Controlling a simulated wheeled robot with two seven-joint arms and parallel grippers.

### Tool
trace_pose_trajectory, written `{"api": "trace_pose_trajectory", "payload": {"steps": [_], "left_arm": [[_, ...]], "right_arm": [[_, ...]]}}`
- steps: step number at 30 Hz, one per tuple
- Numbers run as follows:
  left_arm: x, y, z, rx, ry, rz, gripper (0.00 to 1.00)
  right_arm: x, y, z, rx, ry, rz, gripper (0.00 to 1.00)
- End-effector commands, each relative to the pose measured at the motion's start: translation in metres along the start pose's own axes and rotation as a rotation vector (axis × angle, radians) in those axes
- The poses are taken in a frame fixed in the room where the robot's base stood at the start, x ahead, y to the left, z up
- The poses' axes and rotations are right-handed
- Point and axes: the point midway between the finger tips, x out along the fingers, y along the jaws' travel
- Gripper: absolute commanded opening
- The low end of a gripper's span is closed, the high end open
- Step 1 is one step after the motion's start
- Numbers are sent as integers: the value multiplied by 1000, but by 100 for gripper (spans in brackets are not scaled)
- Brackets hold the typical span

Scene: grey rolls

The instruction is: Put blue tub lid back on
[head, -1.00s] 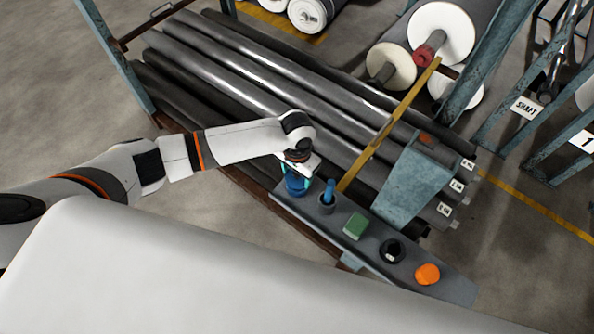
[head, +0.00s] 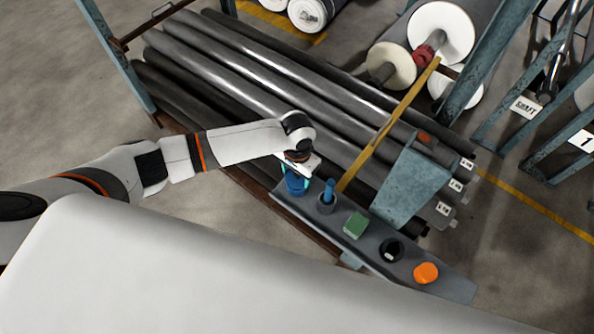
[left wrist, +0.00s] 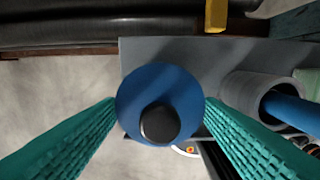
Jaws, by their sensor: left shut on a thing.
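The blue tub lid (left wrist: 165,85) is a round blue disc with a black knob (left wrist: 159,124). In the left wrist view it lies between the two teal fingers of my left gripper (left wrist: 160,106), which are shut on its sides. In the head view my left gripper (head: 294,176) points down at the far left end of the grey shelf. The blue tub (head: 295,187) shows below it, upright on the shelf. The gripper hides the tub's top, so I cannot tell whether the lid is seated or just above it. My right gripper is not in view.
On the grey shelf (head: 373,247) stand a grey cup (head: 327,206) with a blue handle, a green block (head: 355,225), a black ring (head: 391,250) and an orange item (head: 426,272). A yellow bar (head: 389,123) slants over the grey rolls (head: 240,75) behind.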

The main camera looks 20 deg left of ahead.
Motion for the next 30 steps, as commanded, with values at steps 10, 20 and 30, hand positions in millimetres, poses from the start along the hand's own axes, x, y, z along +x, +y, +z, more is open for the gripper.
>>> {"api": "trace_pose_trajectory", "payload": {"steps": [10,20,30], "left_arm": [[0,0,0,0,0,0,38],[-1,-1,0,-1,0,0,38],[0,0,0,0,0,0,38]], "right_arm": [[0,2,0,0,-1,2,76],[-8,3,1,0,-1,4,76],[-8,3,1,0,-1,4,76]]}}
